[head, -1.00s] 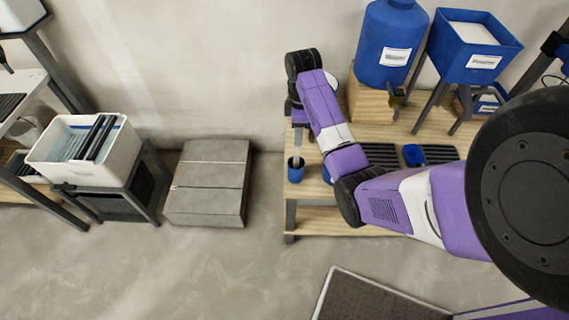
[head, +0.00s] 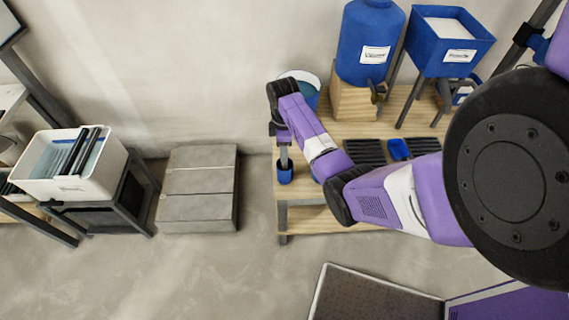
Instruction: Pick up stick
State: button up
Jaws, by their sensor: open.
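A small blue cup (head: 285,174) stands upright near the left front corner of the wooden workbench (head: 284,204). A narrow grey upright piece shows just above the cup; at this size I cannot tell whether it is the stick or part of my gripper. My gripper (head: 284,156) points straight down over the cup, with its tips at about the rim. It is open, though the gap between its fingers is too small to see. Nothing is visibly held. The inside of the cup is hidden.
A blue tank (head: 364,40) on a wooden block and a blue hopper (head: 448,48) stand at the back of the bench. A round bucket (head: 306,82) is behind my wrist. Dark ribbed trays (head: 364,151) and a blue scoop (head: 398,149) lie to the right. Grey slabs (head: 200,190) sit left.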

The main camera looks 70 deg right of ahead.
jog(key=shift+c, duration=0.4)
grip_shut()
jog(key=shift+r, duration=0.15)
